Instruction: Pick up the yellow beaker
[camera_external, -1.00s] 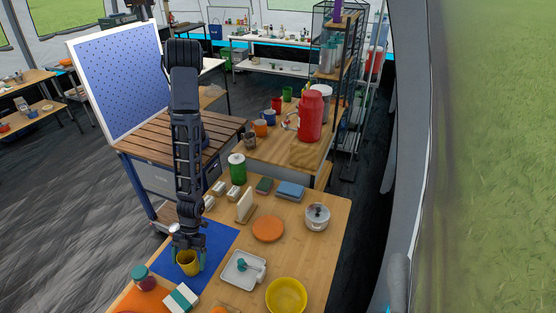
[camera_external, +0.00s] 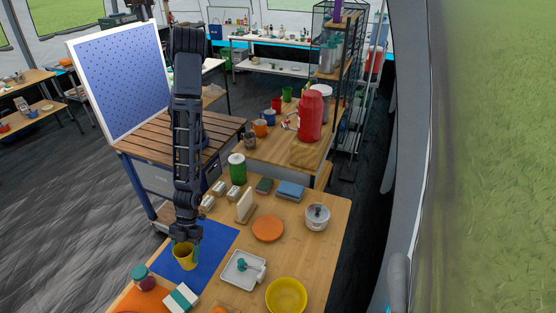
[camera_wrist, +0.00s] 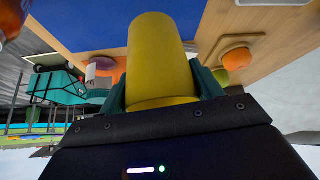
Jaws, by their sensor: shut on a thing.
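The yellow beaker (camera_external: 183,256) is in my gripper (camera_external: 184,247), above the blue mat (camera_external: 215,245) at the table's left side. In the wrist view the beaker (camera_wrist: 160,60) fills the middle, with the teal fingers of my gripper (camera_wrist: 160,92) on both sides of it. My gripper is shut on the beaker. The beaker looks raised a little off the mat, and its underside is hidden in the outside view.
A white tray (camera_external: 231,275) with a teal-and-white item stands right of the mat. A teal-lidded jar (camera_external: 144,278) and a white-and-green box (camera_external: 181,298) are in front. A yellow bowl (camera_external: 287,296) and orange plate (camera_external: 268,228) are farther right.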

